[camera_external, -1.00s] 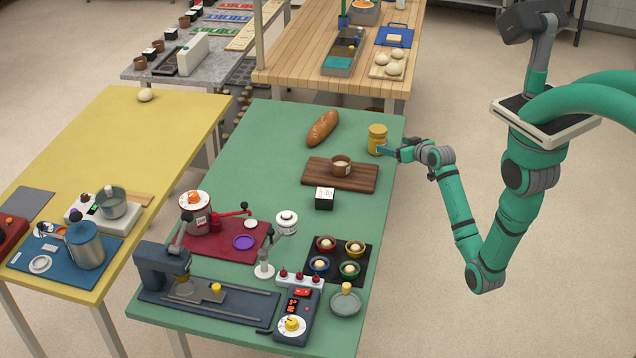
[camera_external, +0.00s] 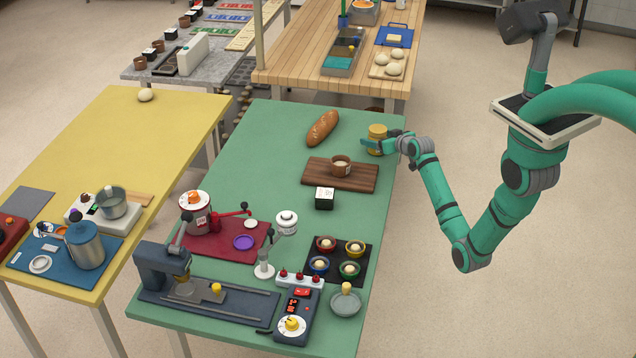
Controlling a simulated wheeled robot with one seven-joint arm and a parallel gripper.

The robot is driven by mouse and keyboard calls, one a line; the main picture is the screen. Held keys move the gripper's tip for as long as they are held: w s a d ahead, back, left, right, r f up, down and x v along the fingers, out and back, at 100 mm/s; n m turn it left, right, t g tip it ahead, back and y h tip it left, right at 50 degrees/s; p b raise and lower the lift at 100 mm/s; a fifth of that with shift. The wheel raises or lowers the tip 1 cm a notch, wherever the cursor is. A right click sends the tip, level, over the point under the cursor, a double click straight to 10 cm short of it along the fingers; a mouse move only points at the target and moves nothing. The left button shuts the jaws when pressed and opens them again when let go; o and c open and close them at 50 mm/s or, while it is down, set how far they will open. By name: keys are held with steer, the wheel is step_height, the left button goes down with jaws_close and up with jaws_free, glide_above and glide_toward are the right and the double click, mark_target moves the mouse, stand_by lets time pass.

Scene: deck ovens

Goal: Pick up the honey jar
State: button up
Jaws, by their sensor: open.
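The honey jar (camera_external: 377,132) is a yellow-gold jar with a lid. It stands upright near the far right corner of the green table (camera_external: 265,150). My gripper (camera_external: 374,144) is at the jar, reaching in from the right. Its teal finger crosses in front of the jar's lower part, as seen from this camera. The jaws are open. The far finger is hidden, so I cannot tell whether the jar touches either finger.
A bread loaf (camera_external: 322,128) lies left of the jar. A wooden board (camera_external: 322,178) with a brown cup (camera_external: 340,165) lies nearer the camera. A small black-and-white box (camera_external: 324,198) stands in front of the board. The far table edge behind the jar is free.

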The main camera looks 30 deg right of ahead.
steer(key=shift+w+f, duration=0.2)
steer(key=shift+w, duration=0.3)
